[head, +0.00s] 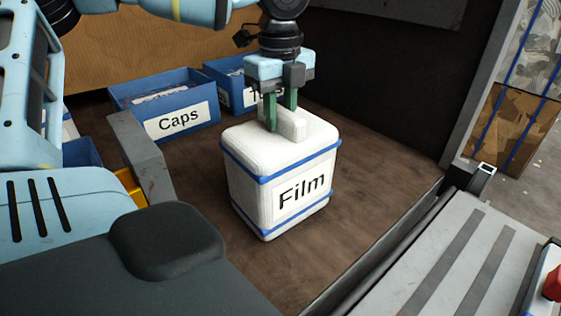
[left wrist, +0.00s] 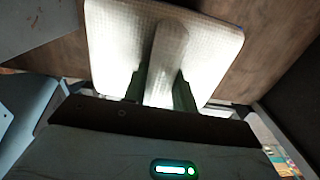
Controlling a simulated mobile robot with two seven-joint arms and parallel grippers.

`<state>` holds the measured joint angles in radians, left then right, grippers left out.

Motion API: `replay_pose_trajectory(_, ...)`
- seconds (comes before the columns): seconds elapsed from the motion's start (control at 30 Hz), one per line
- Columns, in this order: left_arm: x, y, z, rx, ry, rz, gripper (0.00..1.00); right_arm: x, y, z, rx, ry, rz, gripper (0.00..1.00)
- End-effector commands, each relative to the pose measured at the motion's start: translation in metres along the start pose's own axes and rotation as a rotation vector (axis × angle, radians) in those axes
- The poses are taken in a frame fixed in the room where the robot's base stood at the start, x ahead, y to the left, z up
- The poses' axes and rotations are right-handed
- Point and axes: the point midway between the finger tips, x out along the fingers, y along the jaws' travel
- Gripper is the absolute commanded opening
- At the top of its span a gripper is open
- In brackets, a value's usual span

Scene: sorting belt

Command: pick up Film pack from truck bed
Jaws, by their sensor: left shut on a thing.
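The Film pack (head: 256,203) is a white block with blue bands and a label reading "Film". It stands upright over the brown truck bed (head: 385,215); I cannot tell whether it touches the bed. My left gripper (head: 281,115) points down from above, its green fingers shut on the raised ridge on top of the pack. In the left wrist view the pack (left wrist: 115,45) fills the upper middle, with the ridge between the fingers of the left gripper (left wrist: 160,88). My right gripper is not in view.
A blue bin labelled "Caps" (head: 182,122) stands behind left, with another blue bin (head: 238,97) beside it. A grey post or wall (head: 140,158) is left of the pack. A grey slatted surface (head: 455,255) lies front right. The bed right of the pack is clear.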

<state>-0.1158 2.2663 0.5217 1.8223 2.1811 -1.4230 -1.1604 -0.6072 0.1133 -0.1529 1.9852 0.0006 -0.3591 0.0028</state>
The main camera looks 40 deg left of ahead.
Motion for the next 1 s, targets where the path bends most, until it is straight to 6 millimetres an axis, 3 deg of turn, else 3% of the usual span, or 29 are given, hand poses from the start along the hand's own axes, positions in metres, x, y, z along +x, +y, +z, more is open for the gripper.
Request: replay_pose_trajectory(1.0, -0.0060, -0.0009, -0.0004, 0.001, 0.000, -0.007, 0.00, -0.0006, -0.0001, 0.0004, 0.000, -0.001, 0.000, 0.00)
